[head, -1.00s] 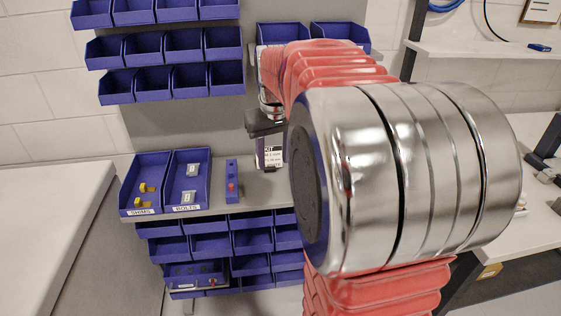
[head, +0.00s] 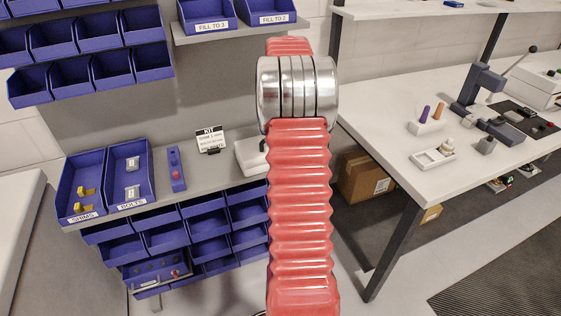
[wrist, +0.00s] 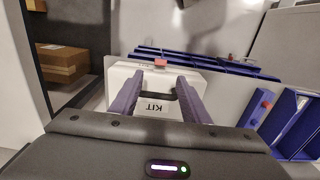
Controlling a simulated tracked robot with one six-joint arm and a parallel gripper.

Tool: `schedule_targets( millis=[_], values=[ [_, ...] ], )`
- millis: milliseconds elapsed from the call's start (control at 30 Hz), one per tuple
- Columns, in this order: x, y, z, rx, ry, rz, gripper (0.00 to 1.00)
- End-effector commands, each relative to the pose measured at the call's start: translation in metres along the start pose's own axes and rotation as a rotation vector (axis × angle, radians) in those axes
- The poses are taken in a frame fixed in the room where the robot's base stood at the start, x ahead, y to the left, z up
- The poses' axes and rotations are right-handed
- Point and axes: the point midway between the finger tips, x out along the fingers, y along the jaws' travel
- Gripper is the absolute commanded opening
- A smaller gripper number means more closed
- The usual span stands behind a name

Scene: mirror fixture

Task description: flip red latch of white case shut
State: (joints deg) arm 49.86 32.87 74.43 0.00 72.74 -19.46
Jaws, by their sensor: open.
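The white case (wrist: 205,78), lettered KIT with a dark handle, lies in front of my gripper in the wrist view. The red latch (wrist: 160,62) shows as a small red block near the case's far edge, between and just beyond my fingertips. I cannot tell its exact angle. My gripper (wrist: 160,80) is open, its two fingers over the case with nothing between them but the view of handle and lid. Whether they touch the case is unclear. In the head view only a corner of the white case (head: 250,153) shows; my arm hides the rest and the gripper.
A blue block with a red knob (head: 176,170) stands left of the case, beside the BOLTS bin (head: 127,170) and SHIMS bin (head: 82,188). A KIT card (head: 210,140) stands behind. Blue bins hang below the shelf. A white workbench (head: 385,120) is at right.

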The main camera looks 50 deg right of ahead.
Motion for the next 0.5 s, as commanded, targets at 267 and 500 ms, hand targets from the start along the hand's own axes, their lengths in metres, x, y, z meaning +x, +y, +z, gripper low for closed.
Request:
schedule_targets(
  millis=[267, 500],
  values=[
    [0.0, 0.0, 0.0, 0.0, 0.0, 0.0, 0.42],
    [0.016, -0.001, 0.0, 0.0, -0.001, 0.0, 0.42]
  ],
)
